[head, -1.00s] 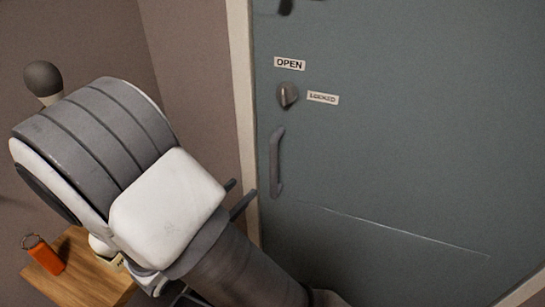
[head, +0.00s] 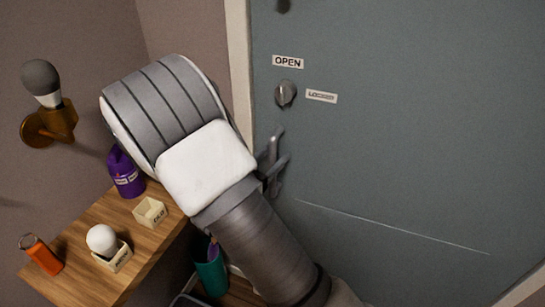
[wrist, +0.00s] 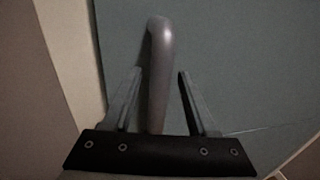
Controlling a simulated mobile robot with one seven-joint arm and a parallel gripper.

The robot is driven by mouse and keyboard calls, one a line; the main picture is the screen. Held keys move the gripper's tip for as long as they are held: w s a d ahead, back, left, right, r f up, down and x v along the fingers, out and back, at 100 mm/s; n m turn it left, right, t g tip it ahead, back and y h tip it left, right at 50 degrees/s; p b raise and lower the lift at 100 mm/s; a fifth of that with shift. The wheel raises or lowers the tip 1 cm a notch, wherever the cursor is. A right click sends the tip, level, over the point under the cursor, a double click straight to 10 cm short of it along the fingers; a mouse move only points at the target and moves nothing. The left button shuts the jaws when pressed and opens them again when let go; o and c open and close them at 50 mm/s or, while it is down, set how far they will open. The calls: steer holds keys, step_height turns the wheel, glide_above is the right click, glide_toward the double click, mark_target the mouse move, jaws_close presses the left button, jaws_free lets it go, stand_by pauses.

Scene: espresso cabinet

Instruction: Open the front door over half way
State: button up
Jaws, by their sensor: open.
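The front door (head: 420,130) is a blue-grey panel that sits shut in its pale frame (head: 239,70). Its grey bar handle (head: 272,148) is partly hidden by my gripper in the head view. My gripper (head: 279,150) is at the handle. In the wrist view the handle (wrist: 159,70) runs between the two open fingers of my gripper (wrist: 160,76), with a gap on each side. A knob (head: 286,93) is above the handle, near an OPEN label (head: 288,62) and a LOCKED label (head: 321,96).
A wooden shelf (head: 85,255) at left holds a purple bottle (head: 126,176), small pale boxes (head: 150,212), a white bulb (head: 102,239) and an orange item (head: 42,256). A wall lamp (head: 48,105) is above. A teal container (head: 211,272) stands below, close to my arm.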

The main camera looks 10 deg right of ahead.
jaws_close()
stand_by(1.4)
